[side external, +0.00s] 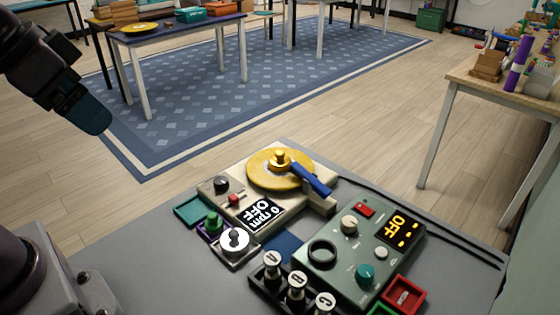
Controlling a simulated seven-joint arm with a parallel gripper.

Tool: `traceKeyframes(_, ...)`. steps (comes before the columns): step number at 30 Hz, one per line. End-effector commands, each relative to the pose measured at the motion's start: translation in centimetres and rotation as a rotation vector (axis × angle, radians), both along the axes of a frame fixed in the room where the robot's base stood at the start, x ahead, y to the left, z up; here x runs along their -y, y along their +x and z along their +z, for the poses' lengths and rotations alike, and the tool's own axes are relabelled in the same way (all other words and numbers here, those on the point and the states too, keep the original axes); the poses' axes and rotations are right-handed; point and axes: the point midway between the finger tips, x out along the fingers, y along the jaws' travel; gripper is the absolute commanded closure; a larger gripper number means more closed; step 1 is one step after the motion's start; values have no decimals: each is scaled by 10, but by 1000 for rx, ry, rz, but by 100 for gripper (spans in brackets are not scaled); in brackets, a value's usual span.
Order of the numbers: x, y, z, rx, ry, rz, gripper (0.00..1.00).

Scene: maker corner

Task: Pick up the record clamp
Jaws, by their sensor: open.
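The record clamp appears to be the small gold knob (280,158) at the middle of the yellow disc (257,174) on the cream turntable (300,213). A blue arm (311,180) reaches over the right side of the disc, close to the clamp. My gripper (88,116) is at the upper left of the side view, raised and well apart from the turntable. It is open, with nothing seen between its fingers; the finger gap is hard to make out from this side.
A green control box (342,262) stands right of the turntable, with a black rack (262,290) of lettered pieces in front. A teal tray (190,209), a white round piece (234,241) and a red tray (405,295) lie near. The grey table (160,230) is clear at left.

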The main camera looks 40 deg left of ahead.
Motion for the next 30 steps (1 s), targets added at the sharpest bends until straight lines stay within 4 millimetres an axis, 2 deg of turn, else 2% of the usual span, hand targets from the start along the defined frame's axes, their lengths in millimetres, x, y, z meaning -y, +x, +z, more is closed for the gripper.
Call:
traceKeyframes(4,2,1,-3,-16,1,-10,11)
traceKeyframes(7,4,5,-16,-84,-1,-23,11)
traceKeyframes(11,8,30,-27,-186,0,-45,11)
traceKeyframes(17,12,93,-43,-302,10,-5,11)
traceKeyframes(20,14,129,-58,-343,20,56,11)
traceKeyframes(26,19,202,-100,-389,52,224,11)
traceKeyframes(30,22,250,-138,-380,82,370,11)
